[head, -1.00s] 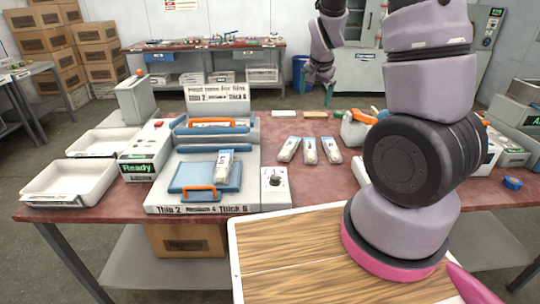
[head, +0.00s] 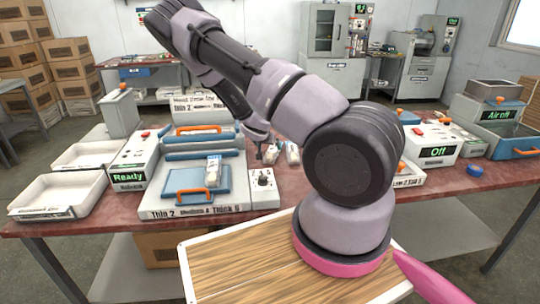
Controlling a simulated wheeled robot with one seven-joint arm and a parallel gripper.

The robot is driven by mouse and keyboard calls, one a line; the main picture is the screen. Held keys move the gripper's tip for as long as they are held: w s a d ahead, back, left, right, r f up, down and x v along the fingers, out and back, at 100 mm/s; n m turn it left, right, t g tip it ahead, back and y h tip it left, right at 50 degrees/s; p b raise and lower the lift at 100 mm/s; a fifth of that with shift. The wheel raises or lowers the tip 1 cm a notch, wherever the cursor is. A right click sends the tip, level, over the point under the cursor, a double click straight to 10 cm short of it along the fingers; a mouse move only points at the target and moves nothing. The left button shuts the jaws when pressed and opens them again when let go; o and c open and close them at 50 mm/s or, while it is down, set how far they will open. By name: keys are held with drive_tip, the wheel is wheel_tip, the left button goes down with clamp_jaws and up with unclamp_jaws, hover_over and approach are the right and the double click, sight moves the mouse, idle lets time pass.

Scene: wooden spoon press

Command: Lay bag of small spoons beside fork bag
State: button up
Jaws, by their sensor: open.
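Small clear bags with white labels lie on the red-brown table right of the press: one bag (head: 273,154) is partly hidden by my gripper, and another bag (head: 292,152) lies just to its right. A further bag (head: 214,169) lies on the blue plate of the press (head: 193,210). The pictures are too small to tell which bag holds forks and which small spoons. My gripper (head: 266,153) is open, low over or beside the left table bag. I cannot tell whether it touches that bag. My arm hides the table to the right of the bags.
A control box with a knob (head: 263,190) stands just in front of the bags. White trays (head: 58,194) and a box reading "Ready" (head: 130,177) are at the left. An "Off" machine (head: 432,146) and blue tape (head: 474,169) are at the right.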

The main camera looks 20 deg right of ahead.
sight(272, 150)
drive_tip(key=shift+x, duration=3.55)
drive_tip(key=shift+s+d, duration=0.2)
drive_tip(key=c, duration=1.5)
